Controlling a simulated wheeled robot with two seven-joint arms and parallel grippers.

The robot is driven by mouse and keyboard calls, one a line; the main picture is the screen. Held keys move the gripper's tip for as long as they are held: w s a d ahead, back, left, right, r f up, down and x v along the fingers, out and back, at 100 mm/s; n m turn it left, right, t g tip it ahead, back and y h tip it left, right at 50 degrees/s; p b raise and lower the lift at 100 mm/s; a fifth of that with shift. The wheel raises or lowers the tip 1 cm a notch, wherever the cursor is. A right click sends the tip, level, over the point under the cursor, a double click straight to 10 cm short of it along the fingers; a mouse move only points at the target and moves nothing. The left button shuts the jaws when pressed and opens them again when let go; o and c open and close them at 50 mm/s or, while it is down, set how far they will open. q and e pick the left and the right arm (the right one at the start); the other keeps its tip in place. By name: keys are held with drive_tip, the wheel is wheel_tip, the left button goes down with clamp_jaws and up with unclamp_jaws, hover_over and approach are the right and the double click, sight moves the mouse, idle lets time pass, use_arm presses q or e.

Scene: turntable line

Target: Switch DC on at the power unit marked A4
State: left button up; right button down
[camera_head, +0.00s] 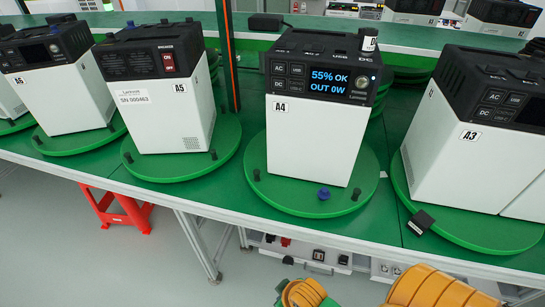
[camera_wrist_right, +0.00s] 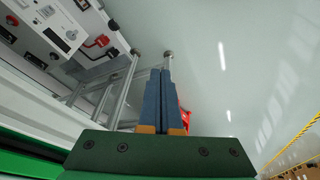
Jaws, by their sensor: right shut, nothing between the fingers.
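The power unit marked A4 (camera_head: 312,147) stands upright on a round green turntable (camera_head: 372,180) in the middle of the head view. Its white body has a dark top panel facing me. The screen (camera_head: 328,81) is lit and reads "55% OK" and "OUT 0W". The DC button (camera_head: 278,84) is left of the screen, below the AC button (camera_head: 278,68); both look dark. My right gripper (camera_wrist_right: 162,72) shows in the right wrist view, shut and empty, pointing over the floor away from the units. My left gripper is not in view.
Unit A5 (camera_head: 172,110) stands to the left and unit A3 (camera_head: 460,150) to the right, each on its own turntable. A small white-labelled cylinder (camera_head: 368,40) stands on A4's back right corner. A blue knob (camera_head: 323,193) sits at A4's turntable front. A red stool (camera_head: 120,210) stands below.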

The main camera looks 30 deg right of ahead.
sight(279, 84)
drive_tip(key=w+d+r+t+h, duration=0.1)
drive_tip(key=w+d+r+t, duration=0.25)
drive_tip(key=w+r, duration=0.5)
drive_tip(key=w+d+r+t+h, duration=0.15)
drive_tip(key=w+r+t, duration=0.4)
drive_tip(key=r, duration=0.55)
drive_tip(key=w+d+r+n+t, duration=0.1)
drive_tip(key=r+t, duration=0.3)
drive_tip(key=r, duration=0.7)
drive_tip(key=w+d+r+n+t, duration=0.1)
drive_tip(key=w+d+r+t, duration=0.1)
drive_tip(key=r, duration=0.9)
drive_tip(key=shift+w+r+t+b, duration=0.3)
drive_tip(key=shift+w+t, duration=0.25)
drive_tip(key=shift+t, duration=0.65)
drive_tip(key=shift+d+f, duration=0.1)
drive_tip(key=w+d, duration=0.5)
drive_tip(key=d, duration=0.1)
drive_tip(key=shift+w+d+b, duration=0.35)
drive_tip(key=shift+w+b, duration=0.05)
drive_tip(key=shift+b, duration=0.05)
drive_tip(key=shift+w+d, duration=0.3)
